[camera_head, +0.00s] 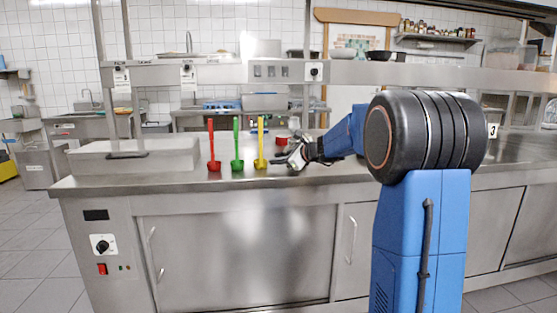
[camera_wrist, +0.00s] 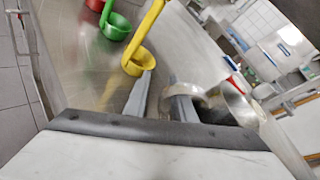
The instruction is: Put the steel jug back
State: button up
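In the wrist view a steel jug (camera_wrist: 240,103) is at the right, beside my right finger. A pale ring-like part (camera_wrist: 211,97) lies between the jug's body and that finger; I cannot tell if they touch. My gripper (camera_wrist: 163,88) shows two grey fingers standing apart, with bare counter between them. In the head view my gripper (camera_head: 283,161) is low over the steel counter, right of the yellow ladle. The jug cannot be clearly made out there, behind or beside my gripper.
Red (camera_head: 213,146), green (camera_head: 237,146) and yellow (camera_head: 260,144) ladles stand in a row left of my gripper. A small red object (camera_head: 281,141) is behind it. A shelf (camera_head: 225,73) spans above.

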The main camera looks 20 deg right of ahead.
jog(key=v, duration=1.2)
jog(key=shift+r, duration=0.1)
jog(key=s+a+f+n+g, duration=0.2)
jog(key=s+a+f+n, duration=0.1)
jog(key=s+a+n, duration=0.3)
jog(key=s+a+f+n+g, duration=0.2)
jog(key=s+a+f+n, duration=0.15)
jog(key=s+a, duration=0.45)
jog(key=s+a+f+n+g, duration=0.2)
jog(key=s+a+f+n, duration=0.15)
jog(key=s+a, duration=0.35)
jog(key=s+d+f+n+g+h, duration=0.1)
jog(key=s+f+n+h, duration=0.1)
jog(key=s+f+n, duration=0.4)
jog(key=s+d+f+n+g+h, duration=0.1)
jog(key=s+f+n, duration=0.5)
jog(key=s, duration=1)
jog(key=shift+s+d+f+n+g+h, duration=0.2)
jog(key=shift+s+d+n+g+h, duration=0.15)
jog(key=shift+n+h, duration=0.4)
